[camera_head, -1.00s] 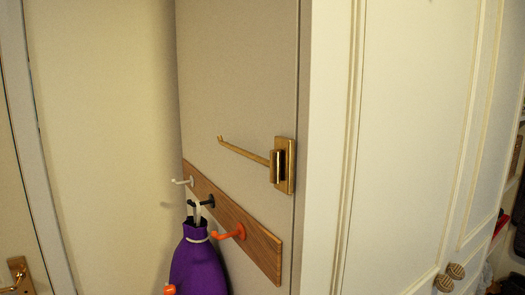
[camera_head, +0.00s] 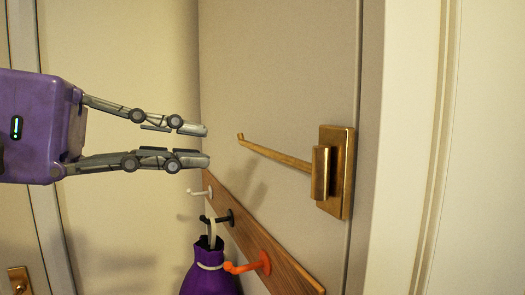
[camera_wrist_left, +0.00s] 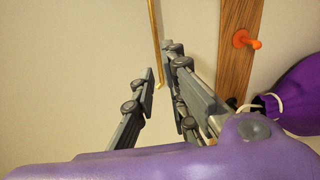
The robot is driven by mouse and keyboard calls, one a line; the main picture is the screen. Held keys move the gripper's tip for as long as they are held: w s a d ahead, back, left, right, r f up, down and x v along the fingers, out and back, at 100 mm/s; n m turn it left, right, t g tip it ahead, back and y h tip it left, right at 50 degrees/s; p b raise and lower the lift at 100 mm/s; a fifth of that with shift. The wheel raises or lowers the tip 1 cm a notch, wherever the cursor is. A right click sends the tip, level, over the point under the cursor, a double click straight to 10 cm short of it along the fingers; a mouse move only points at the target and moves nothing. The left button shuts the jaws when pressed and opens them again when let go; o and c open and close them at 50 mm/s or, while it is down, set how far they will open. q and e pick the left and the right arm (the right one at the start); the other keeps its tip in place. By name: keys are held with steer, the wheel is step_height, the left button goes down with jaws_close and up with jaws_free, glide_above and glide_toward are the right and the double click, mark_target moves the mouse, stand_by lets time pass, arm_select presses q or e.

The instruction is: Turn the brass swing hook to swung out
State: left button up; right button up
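The brass swing hook (camera_head: 275,154) is a long thin arm with an upturned tip. It reaches left from a brass wall mount (camera_head: 337,172) on the grey panel. My left gripper (camera_head: 208,144) comes in from the left in the head view. It is open and empty, with its fingertips a little left of the hook's tip and apart from it in that view. In the left wrist view the hook arm (camera_wrist_left: 156,45) hangs from the top edge, its tip appearing near the gap between the open fingers (camera_wrist_left: 160,65). My right gripper is not in view.
Below the hook is a wooden rail (camera_head: 285,265) with white (camera_head: 197,192), black (camera_head: 222,218) and orange (camera_head: 250,266) pegs. A purple drawstring bag (camera_head: 207,275) hangs from the black peg. A white door frame (camera_head: 410,150) stands at right. A brass door handle (camera_head: 18,280) is at lower left.

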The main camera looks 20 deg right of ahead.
mark_target(252, 147)
arm_select(q)
steer(key=shift+m+t, duration=0.3)
steer(key=d, duration=0.2)
steer(key=d+p, duration=0.1)
steer(key=d, duration=0.3)
steer(key=shift+d+f+p, duration=0.25)
steer(key=shift+d+p, duration=0.05)
steer(key=shift+p, duration=0.05)
steer(key=shift+d+f, duration=0.2)
steer(key=shift+d, duration=0.2)
steer(key=shift+w, duration=0.1)
jaws_close()
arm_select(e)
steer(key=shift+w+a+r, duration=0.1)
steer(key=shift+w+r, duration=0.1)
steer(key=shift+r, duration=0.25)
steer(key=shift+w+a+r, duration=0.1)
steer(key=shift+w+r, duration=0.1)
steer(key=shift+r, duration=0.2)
arm_select(q)
steer(key=shift+w+a, duration=0.1)
